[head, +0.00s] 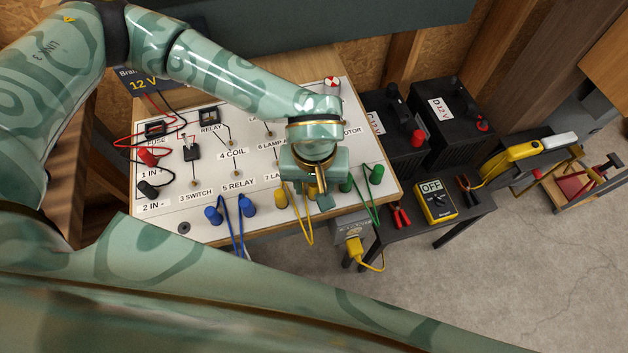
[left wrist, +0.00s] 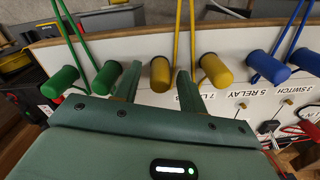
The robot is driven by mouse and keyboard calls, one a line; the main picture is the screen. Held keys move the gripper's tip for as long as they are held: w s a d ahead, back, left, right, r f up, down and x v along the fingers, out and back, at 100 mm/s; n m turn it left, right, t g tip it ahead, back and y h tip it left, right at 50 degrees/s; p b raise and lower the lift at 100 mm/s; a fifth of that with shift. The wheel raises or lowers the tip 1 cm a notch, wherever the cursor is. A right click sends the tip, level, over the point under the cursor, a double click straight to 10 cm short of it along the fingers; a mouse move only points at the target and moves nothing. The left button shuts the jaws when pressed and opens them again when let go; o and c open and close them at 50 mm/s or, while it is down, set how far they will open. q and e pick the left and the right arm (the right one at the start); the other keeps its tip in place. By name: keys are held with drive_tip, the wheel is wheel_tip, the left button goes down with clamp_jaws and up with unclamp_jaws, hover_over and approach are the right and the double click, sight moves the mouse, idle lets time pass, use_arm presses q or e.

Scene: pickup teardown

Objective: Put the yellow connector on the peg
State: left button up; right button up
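Two yellow connectors stand along the board's front edge, joined by a yellow cable. One (head: 281,198) shows left of my left gripper (head: 316,190) in the head view; it is at the right in the left wrist view (left wrist: 215,70). The other yellow connector (left wrist: 160,74) is between the spread fingers of my left gripper (left wrist: 157,88); I cannot tell whether either finger touches it. In the head view my gripper covers much of it. Brass pegs (head: 224,178) stand on the white board (head: 165,215) by printed labels. My right gripper is out of view.
Blue connectors (head: 213,214) and green connectors (head: 376,174) stand on either side of the yellow ones, with looped cables. Black batteries (head: 455,120) and a yellow meter (head: 435,202) are at the right. A yellow plug (head: 354,246) is below the board's front edge.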

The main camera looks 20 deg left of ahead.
sight(314, 185)
use_arm(q)
wheel_tip(314, 185, up, 16)
drive_tip(key=p, duration=0.2)
drive_tip(key=shift+r, duration=0.15)
idle(0.5)
